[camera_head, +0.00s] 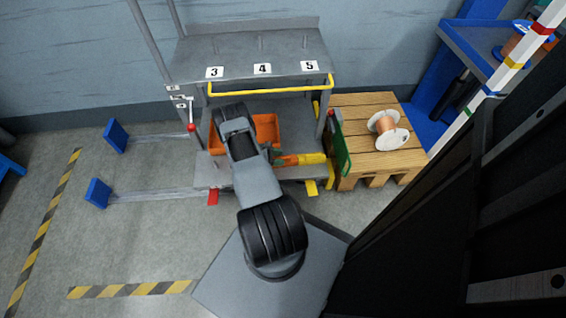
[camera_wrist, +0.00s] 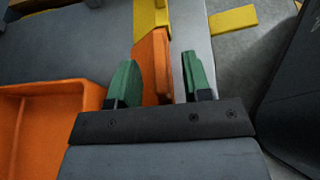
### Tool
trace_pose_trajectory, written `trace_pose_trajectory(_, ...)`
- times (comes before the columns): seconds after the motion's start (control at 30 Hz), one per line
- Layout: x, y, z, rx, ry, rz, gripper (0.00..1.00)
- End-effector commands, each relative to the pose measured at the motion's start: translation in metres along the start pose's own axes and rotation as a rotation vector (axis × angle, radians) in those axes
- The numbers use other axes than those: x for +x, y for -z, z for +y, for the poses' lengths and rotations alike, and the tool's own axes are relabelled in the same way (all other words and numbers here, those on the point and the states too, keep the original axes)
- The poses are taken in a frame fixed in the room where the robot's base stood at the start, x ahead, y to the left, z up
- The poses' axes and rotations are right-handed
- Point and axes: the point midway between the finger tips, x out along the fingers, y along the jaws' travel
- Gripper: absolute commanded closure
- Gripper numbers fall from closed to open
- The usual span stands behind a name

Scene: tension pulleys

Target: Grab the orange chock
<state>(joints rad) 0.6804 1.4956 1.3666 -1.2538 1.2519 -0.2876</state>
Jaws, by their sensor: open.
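The orange chock (camera_wrist: 152,62) shows in the wrist view between the two green fingertips of my gripper (camera_wrist: 160,80). The fingers are apart, with a visible gap between the chock and the right finger. The chock looks close to the left finger; I cannot tell whether they touch. In the head view the chock (camera_head: 288,160) lies on the cart's lower deck, just right of my gripper (camera_head: 274,156), which is partly hidden by my arm.
An orange bin (camera_head: 266,130) stands beside my gripper, also at left in the wrist view (camera_wrist: 45,125). A yellow piece (camera_head: 313,158) adjoins the chock. The cart's upper shelf (camera_head: 240,47) is above. A wooden pallet (camera_head: 350,140) with a spool (camera_head: 388,130) stands right.

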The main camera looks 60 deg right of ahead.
Motion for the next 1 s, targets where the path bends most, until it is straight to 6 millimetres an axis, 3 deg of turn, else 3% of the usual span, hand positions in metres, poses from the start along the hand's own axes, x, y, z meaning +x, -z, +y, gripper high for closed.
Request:
trace_pose_trajectory(0.33,0.0058,-0.0002,-0.0003,0.000,0.000,0.000,0.56)
trace_pose_trajectory(0.8,0.0055,-0.0002,-0.0002,0.000,0.000,0.000,1.00)
trace_pose_trajectory(1.0,0.0055,-0.0002,-0.0002,0.000,0.000,0.000,1.00)
